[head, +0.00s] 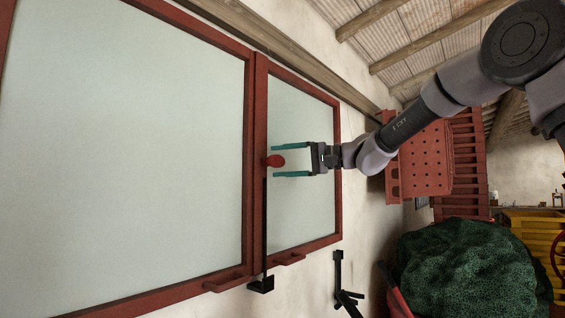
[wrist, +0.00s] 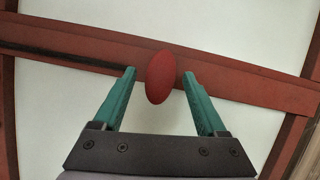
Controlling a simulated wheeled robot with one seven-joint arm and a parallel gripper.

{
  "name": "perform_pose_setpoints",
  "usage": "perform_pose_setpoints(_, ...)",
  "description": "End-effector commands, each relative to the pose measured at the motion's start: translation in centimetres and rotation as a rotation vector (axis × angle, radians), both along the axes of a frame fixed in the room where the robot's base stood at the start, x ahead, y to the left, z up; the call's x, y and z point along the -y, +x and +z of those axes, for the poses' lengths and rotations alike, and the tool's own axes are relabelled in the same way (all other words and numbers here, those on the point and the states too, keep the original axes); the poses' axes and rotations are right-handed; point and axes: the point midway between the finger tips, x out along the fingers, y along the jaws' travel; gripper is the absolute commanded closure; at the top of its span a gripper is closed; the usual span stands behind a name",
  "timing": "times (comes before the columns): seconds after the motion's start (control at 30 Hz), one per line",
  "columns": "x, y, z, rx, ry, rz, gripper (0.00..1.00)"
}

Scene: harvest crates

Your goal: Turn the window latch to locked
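The window latch shows as a red oval knob (head: 275,161) on the red frame bar between two panes, with a thin dark rod (head: 265,222) running from near it to a black bracket (head: 261,284). My gripper (head: 274,160) is open, its two teal fingers pointing at the bar. In the head view one finger lies on each side of the knob's line, with the tips close to it. In the wrist view the red knob (wrist: 161,77) sits between and slightly beyond the fingertips (wrist: 159,72). I cannot see contact. The latch's mounting is hidden behind the knob.
The red window frame (head: 249,150) holds a large pane on the left and a narrower one on the right. Small red ledges (head: 228,281) stick out at its edge. Red crates (head: 425,160), a green covered heap (head: 465,272) and a black wall hook (head: 340,280) stand to the right.

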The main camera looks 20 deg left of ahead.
Motion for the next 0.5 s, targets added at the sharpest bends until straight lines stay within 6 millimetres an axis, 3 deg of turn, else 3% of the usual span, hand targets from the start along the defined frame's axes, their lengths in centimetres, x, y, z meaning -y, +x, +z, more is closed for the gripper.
perform_pose_setpoints(0.27,0.5,0.0,0.0,0.001,-0.001,-0.001,0.26)
perform_pose_setpoints(0.5,4.5,0.1,0.3,0.002,-0.001,-0.004,0.26)
